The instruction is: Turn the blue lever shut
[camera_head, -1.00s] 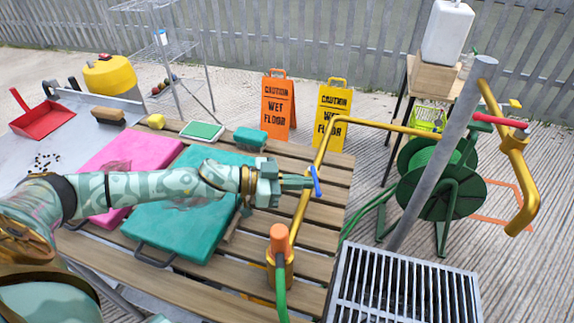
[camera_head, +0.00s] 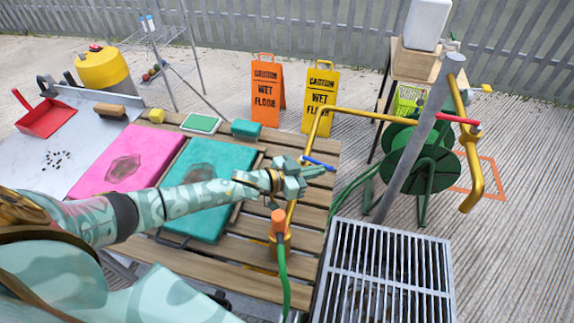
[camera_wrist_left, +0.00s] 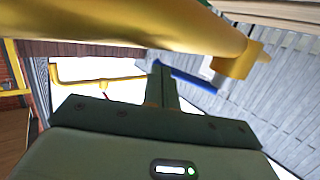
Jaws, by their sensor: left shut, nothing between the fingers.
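The blue lever (camera_head: 320,164) sits on the yellow pipe that rises beside the slatted bench. In the head view it lies nearly flat, sloping down to the right. My left gripper (camera_head: 313,171) is shut and empty, its fingertips close against the lever's near side. In the left wrist view the shut fingers (camera_wrist_left: 162,88) point away from me, and the lever (camera_wrist_left: 190,78) runs from their tips to the right. They appear to touch, but I cannot be sure. The yellow pipe (camera_wrist_left: 130,25) crosses above the fingers. My right gripper is out of view.
An orange-capped fitting with a green hose (camera_head: 279,220) stands below my left wrist. A metal grate (camera_head: 385,270) and a slanted grey post (camera_head: 420,140) are to the right. A red lever (camera_head: 455,119) sits on the pipe's far end. Pink (camera_head: 125,155) and teal pads lie left.

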